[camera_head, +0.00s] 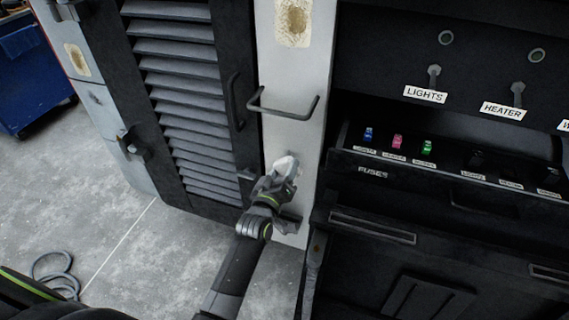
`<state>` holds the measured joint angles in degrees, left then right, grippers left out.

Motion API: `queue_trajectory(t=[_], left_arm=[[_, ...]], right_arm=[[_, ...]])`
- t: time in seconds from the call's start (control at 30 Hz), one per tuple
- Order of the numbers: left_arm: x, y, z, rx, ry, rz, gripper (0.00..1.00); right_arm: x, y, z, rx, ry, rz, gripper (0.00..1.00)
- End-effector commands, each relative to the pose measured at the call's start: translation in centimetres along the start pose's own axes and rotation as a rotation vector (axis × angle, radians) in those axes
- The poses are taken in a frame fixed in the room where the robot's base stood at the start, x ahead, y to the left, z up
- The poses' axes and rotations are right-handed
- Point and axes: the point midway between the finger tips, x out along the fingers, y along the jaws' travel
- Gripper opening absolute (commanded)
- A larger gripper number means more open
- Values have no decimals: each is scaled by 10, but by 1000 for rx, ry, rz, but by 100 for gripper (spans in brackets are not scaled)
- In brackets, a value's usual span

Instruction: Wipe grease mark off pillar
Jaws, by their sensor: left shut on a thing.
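The pale pillar (285,68) stands upright in the middle of the camera_head view, between a louvred door and a dark cabinet. My left gripper (278,180) is in front of its lower part, shut on a whitish wad that looks like a cloth (286,166). The cloth is at the pillar's face, below the handle; I cannot tell whether it touches. A faint grey smudge shows just above the cloth, but I cannot tell how much mark lies behind the cloth and gripper. My right gripper is not in view.
A dark bar handle (284,107) sticks out from the pillar above my gripper. The louvred door (185,90) is to the left. The cabinet at right has a fuse shelf (440,178) and switches. A cable (55,272) lies on the floor; a blue cart (32,75) stands at far left.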

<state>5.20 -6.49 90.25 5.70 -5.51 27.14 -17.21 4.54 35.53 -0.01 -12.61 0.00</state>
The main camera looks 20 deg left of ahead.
Motion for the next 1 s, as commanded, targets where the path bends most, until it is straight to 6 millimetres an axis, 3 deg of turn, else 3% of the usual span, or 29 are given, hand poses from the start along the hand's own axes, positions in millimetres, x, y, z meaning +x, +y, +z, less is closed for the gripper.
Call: queue_trajectory(t=[0.17,0.23,0.4,0.83,1.0], left_arm=[[-16,1,-4,-2,5,-9,36],[-23,-4,3,-2,9,-6,36],[-38,-3,2,-1,8,-6,36],[-45,-1,-1,0,7,-6,36],[-57,-3,2,-3,7,-7,36]], right_arm=[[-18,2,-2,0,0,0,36],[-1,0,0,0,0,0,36],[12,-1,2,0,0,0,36],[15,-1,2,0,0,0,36],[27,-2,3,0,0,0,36]])
